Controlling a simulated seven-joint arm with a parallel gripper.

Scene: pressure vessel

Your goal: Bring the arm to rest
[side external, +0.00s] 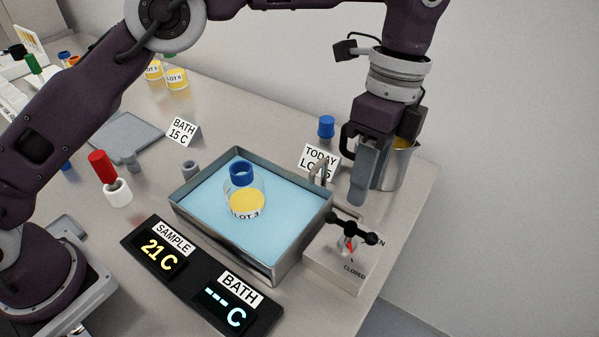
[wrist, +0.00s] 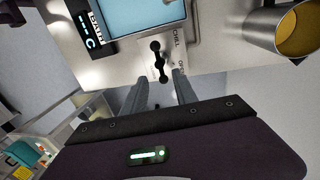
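My gripper (side external: 358,196) hangs at the right of the bench, fingers down, above and behind the valve box (side external: 336,268). In the wrist view my gripper (wrist: 157,88) has its two fingers apart with nothing between them. The black valve handle (wrist: 158,62) shows just beyond the fingertips, apart from them. In the side view the handle (side external: 354,231) sits on top of the box, clear of the fingers. My arm is raised and reaches across the bench.
A metal bath (side external: 187,212) of blue liquid holds a LOT 3 flask (side external: 245,200) with a blue ring. A steel jug (side external: 396,168) with yellow contents stands close behind my gripper. A display (side external: 200,278) reads sample 21 C, bath dashes. A blue-capped item (side external: 326,127) stands behind the TODAY card.

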